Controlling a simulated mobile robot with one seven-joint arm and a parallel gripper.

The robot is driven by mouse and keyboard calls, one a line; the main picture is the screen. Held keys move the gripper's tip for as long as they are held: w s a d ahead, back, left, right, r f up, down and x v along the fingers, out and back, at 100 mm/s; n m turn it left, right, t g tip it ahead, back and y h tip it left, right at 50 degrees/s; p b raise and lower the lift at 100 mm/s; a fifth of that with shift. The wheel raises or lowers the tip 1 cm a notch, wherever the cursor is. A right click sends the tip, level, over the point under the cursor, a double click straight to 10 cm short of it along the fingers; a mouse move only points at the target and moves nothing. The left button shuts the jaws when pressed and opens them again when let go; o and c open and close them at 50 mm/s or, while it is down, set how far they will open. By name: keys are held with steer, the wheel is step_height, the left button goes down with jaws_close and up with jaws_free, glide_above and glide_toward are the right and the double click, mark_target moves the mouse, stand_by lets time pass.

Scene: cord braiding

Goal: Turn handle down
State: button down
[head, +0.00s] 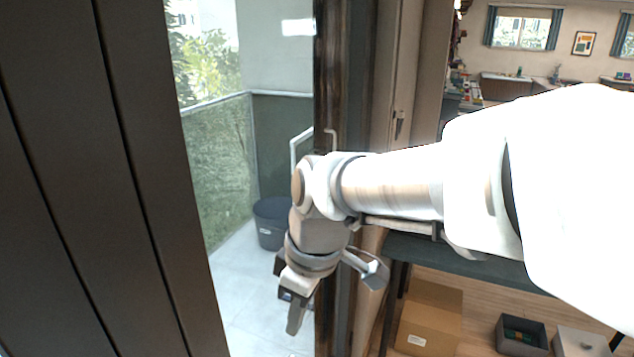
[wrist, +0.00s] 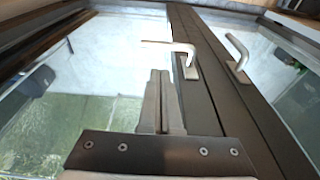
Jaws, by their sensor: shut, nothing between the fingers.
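A metal lever handle (wrist: 172,47) shows in the wrist view on a dark door frame. Its lever sticks out to the left over the glass. In the head view a pale handle (head: 332,137) shows on the dark frame above my wrist. My gripper (wrist: 160,76) is shut and empty, its fingers just short of the lever in the wrist picture; I see no clear contact. In the head view my gripper (head: 296,318) hangs low in front of the glass, fingers pointing down. A second handle (wrist: 237,52) is on the neighbouring frame to the right.
A dark panelled wall (head: 90,200) fills the left of the head view. Beyond the glass stands a dark bin (head: 271,222) on a balcony. To the right are a dark table (head: 470,262), a cardboard box (head: 430,318) and a grey bin (head: 521,340).

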steer(key=shift+f, duration=0.1)
stand_by(0.3)
steer(key=a+f, duration=0.1)
steer(key=f, duration=0.8)
steer(key=w+a+f, duration=0.1)
steer(key=f, duration=0.3)
steer(key=shift+a+f, duration=0.3)
steer(key=shift+a, duration=0.05)
steer(key=shift+f, duration=0.1)
steer(key=shift+w+d+f+g+y+b, duration=0.1)
steer(key=shift+w+f+g+y+b, duration=0.15)
steer(key=shift+f+g, duration=0.25)
steer(key=shift+w+d+f+g+y+b, duration=0.1)
steer(key=shift+f+g+y+b, duration=0.25)
steer(key=shift+g, duration=0.25)
step_height(320, 180, down, 2)
steer(key=shift+w+f+g+y+b, duration=0.1)
steer(key=shift+g+y+b, duration=0.4)
steer(key=shift+g, duration=0.7)
steer(key=s+a+f+m+g+y+b, duration=0.2)
steer(key=s+f+g+y+b, duration=0.3)
steer(key=g, duration=0.6)
steer(key=shift+f+y+b, duration=0.5)
steer(key=shift+f+b, duration=0.6)
steer(key=shift+f, duration=0.4)
steer(key=shift+g, duration=0.3)
